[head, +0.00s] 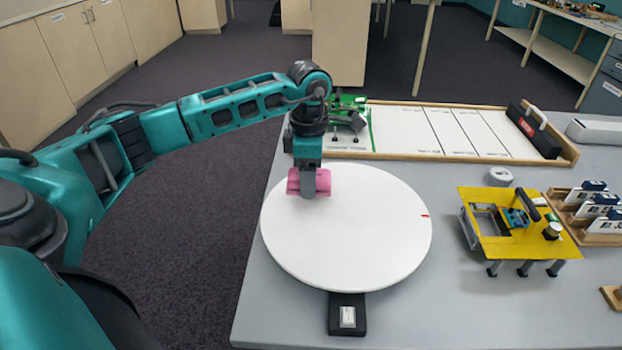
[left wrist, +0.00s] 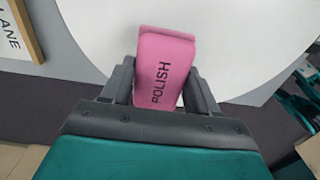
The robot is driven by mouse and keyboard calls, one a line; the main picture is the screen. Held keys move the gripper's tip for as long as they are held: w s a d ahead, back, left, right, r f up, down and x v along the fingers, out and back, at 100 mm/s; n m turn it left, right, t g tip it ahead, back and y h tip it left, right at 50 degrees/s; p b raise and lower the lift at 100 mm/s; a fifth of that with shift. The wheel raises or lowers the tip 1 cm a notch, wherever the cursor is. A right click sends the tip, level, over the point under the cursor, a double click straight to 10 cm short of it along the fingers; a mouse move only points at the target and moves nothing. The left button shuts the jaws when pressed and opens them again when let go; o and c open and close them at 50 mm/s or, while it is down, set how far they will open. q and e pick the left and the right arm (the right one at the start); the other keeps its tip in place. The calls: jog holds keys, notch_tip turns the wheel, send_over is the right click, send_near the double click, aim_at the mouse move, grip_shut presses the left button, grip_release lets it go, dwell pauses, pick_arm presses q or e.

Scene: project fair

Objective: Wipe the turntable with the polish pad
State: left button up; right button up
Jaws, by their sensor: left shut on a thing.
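The white round turntable (head: 350,235) lies on the grey table, with a small red mark near its right rim. My left gripper (head: 309,190) points down over the turntable's far left part and is shut on the pink polish pad (head: 325,183). In the left wrist view the pad (left wrist: 165,65) shows the word POLISH between the fingers (left wrist: 160,92), with the white turntable (left wrist: 240,40) beyond it. I cannot tell whether the pad touches the turntable's surface. My right gripper is in neither view.
A black block with a small white label (head: 347,315) sits at the turntable's near edge. A yellow stand (head: 515,240) is to the right. A wood-framed lane board (head: 410,130) and a green device (head: 350,105) lie behind.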

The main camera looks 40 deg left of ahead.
pick_arm(q)
notch_tip(320, 180, up, 4)
jog(key=shift+f+p, duration=0.2)
jog(key=shift+p, duration=0.9)
jog(key=shift+r+p, duration=0.5)
jog(key=shift+r, duration=0.25)
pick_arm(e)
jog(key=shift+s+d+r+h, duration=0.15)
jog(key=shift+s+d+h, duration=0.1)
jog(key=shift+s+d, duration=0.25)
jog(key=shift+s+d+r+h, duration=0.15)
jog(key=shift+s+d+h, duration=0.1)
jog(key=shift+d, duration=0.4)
